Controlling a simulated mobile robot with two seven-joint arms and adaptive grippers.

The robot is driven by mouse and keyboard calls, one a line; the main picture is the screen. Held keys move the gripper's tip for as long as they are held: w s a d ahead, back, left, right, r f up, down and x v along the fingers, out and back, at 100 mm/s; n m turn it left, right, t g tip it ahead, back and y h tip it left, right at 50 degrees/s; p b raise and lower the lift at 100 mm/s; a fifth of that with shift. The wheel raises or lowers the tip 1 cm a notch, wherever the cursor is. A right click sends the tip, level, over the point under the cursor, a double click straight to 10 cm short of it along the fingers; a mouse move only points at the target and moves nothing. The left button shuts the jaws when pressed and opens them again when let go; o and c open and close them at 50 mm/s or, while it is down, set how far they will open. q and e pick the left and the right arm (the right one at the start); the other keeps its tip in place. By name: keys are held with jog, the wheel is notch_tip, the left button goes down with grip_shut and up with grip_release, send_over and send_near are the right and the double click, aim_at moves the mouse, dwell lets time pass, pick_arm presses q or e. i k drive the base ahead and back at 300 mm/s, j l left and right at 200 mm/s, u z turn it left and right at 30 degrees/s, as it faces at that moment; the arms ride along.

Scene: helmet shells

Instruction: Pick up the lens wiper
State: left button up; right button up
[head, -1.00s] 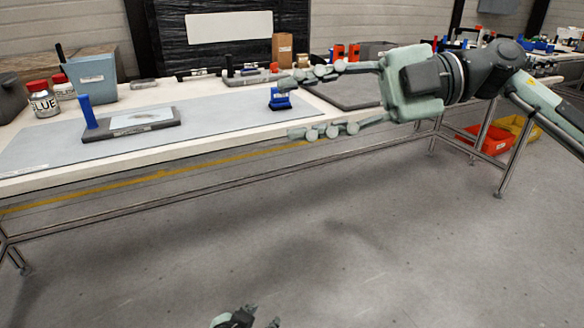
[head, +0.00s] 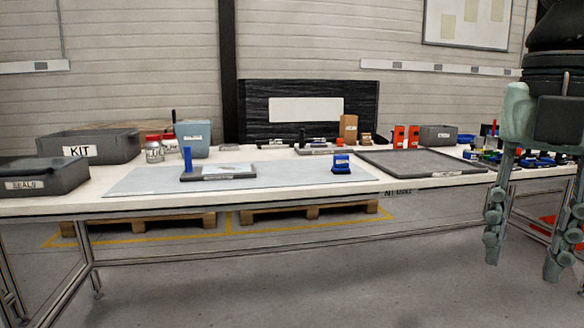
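On the pale grey mat (head: 120,186) lies a flat dark slab (head: 218,175) with a light plate on top, and an upright blue handle (head: 187,158) stands at its left end. A small blue item (head: 341,165) with a white label sits near the mat's right end. I cannot tell for sure which of these blue items is the lens wiper. My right gripper (head: 522,267) hangs fingers down at the right, in front of the bench and well apart from both; its fingers are spread and empty. My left gripper is out of view.
The bench (head: 360,190) holds a KIT box (head: 90,147), a SEALS box (head: 45,178), red-lidded jars (head: 154,148), a grey-blue bin (head: 192,138), a dark tray (head: 425,162) and red-orange items (head: 406,137). The mat's front is clear.

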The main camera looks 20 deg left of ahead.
aim_at(341, 163)
jog(key=i+u, duration=0.25)
jog(key=u, duration=0.15)
jog(key=i+l+u, duration=0.2)
jog(key=u, duration=0.2)
jog(key=i+l+u, duration=0.25)
jog(key=u, duration=0.15)
jog(key=i+l+u, duration=0.1)
jog(key=i+l, duration=0.15)
jog(key=i+l+u, duration=0.1)
jog(key=l, duration=0.3)
jog(key=i+l+u, duration=0.1)
jog(key=i+l, duration=0.4)
jog(key=l, duration=0.2)
jog(key=i+l, duration=0.2)
jog(key=l, duration=0.2)
